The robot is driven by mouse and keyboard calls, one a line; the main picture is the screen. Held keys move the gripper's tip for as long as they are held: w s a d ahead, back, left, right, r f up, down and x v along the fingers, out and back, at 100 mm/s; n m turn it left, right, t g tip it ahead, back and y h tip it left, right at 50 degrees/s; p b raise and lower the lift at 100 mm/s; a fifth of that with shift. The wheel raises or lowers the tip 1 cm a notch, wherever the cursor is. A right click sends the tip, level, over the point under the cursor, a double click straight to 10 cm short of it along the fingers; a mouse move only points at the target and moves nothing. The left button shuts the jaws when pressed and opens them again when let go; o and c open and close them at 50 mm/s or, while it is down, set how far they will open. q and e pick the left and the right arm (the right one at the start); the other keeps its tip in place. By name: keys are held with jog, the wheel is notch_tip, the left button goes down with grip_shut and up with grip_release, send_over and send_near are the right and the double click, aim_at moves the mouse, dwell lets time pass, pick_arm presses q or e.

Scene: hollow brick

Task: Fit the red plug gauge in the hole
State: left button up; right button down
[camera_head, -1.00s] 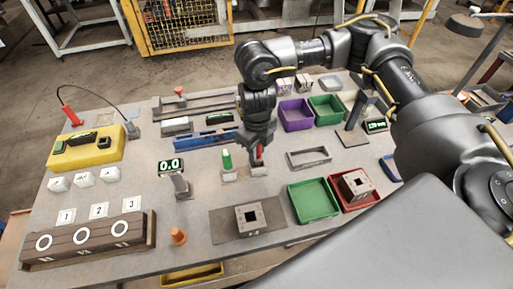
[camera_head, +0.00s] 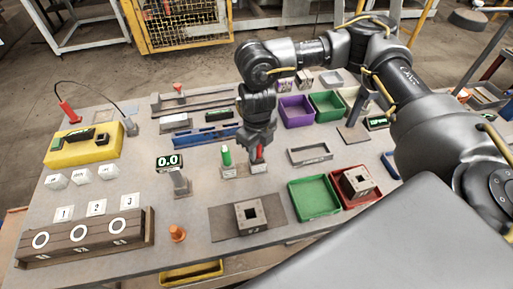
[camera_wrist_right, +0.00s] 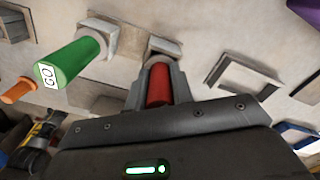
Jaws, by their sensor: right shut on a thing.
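The red plug gauge (camera_head: 259,153) is upright at a small grey stand (camera_head: 258,168). My right gripper (camera_head: 257,148) is around it from above and shut on it. In the right wrist view the red plug gauge (camera_wrist_right: 158,86) is between the two fingers, with the stand (camera_wrist_right: 164,47) just beyond; whether its lower end is in the stand is hidden. My left gripper is not in view.
A green GO gauge (camera_head: 226,156) stands close left of the red one. A green tray (camera_head: 314,199) and a red tray (camera_head: 365,203) with another hollow brick (camera_head: 357,182) are at the right.

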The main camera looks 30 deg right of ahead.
jog(key=shift+f, duration=0.25)
jog(key=c, duration=1.1)
grip_release()
notch_tip(320, 180, up, 11)
jog(key=shift+f+b, duration=0.1)
jog(key=shift+b, duration=0.65)
